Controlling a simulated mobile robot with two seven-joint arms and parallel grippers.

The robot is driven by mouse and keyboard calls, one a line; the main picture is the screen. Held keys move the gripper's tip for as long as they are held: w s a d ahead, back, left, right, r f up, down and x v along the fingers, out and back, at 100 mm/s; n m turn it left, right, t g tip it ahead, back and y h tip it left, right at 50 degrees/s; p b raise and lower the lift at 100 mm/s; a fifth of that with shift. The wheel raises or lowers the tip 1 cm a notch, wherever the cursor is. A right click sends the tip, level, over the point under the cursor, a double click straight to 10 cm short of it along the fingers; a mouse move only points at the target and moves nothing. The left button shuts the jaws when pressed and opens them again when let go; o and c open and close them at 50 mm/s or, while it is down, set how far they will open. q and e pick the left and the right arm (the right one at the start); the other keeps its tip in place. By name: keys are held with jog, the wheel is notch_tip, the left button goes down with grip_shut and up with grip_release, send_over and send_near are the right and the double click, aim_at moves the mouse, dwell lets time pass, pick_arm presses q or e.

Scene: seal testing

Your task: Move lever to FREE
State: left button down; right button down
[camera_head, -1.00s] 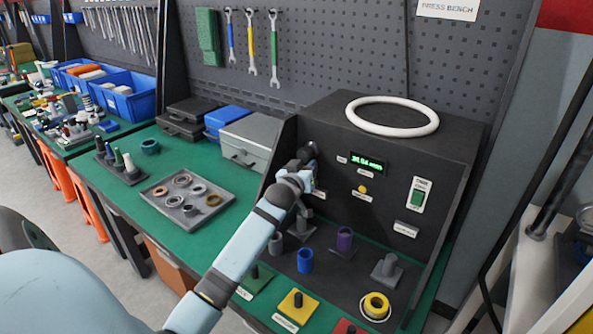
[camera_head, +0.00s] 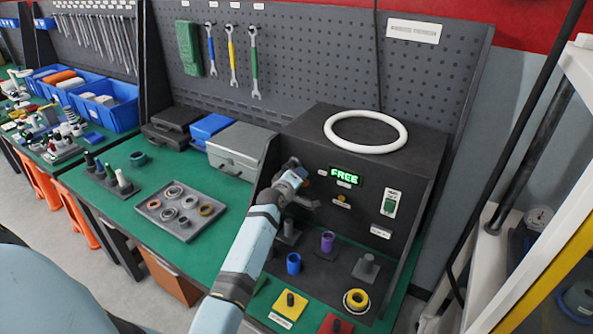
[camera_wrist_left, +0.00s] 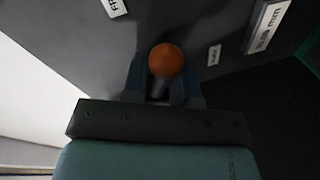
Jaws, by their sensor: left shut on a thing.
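My left gripper (camera_head: 297,171) is at the left part of the black test box's front panel (camera_head: 350,214). In the left wrist view its two fingers are shut on the lever, on either side of the stem just below an orange ball knob (camera_wrist_left: 166,61). In the head view the gripper hides the lever. The green display (camera_head: 345,175) on the panel reads FREE. Small white labels sit around the lever in the wrist view, one partly cut off at the top. My right gripper is not in view.
A white ring (camera_head: 365,132) lies on top of the box. A switch (camera_head: 390,204) is at the panel's right. Below stand a blue cylinder (camera_head: 293,263), a purple one (camera_head: 327,242) and a yellow ring (camera_head: 356,299). A grey parts tray (camera_head: 180,211) lies to the left.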

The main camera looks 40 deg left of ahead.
pick_arm(q)
jog(key=shift+d+r+n+h+p, duration=0.25)
jog(key=shift+r+n+p, duration=0.2)
jog(key=shift+n+p, duration=0.5)
jog(key=shift+r+n+p, duration=0.1)
jog(key=shift+n+p, duration=0.25)
jog(key=shift+n, duration=0.2)
jog(key=shift+r+n+h+p, duration=0.15)
jog(key=shift+n+h+p, duration=0.15)
jog(key=shift+n+h, duration=0.15)
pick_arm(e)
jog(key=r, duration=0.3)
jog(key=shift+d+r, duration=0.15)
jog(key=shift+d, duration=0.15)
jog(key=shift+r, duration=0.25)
pick_arm(q)
jog(key=c, duration=1.1)
grip_release()
jog(key=shift+r, duration=0.1)
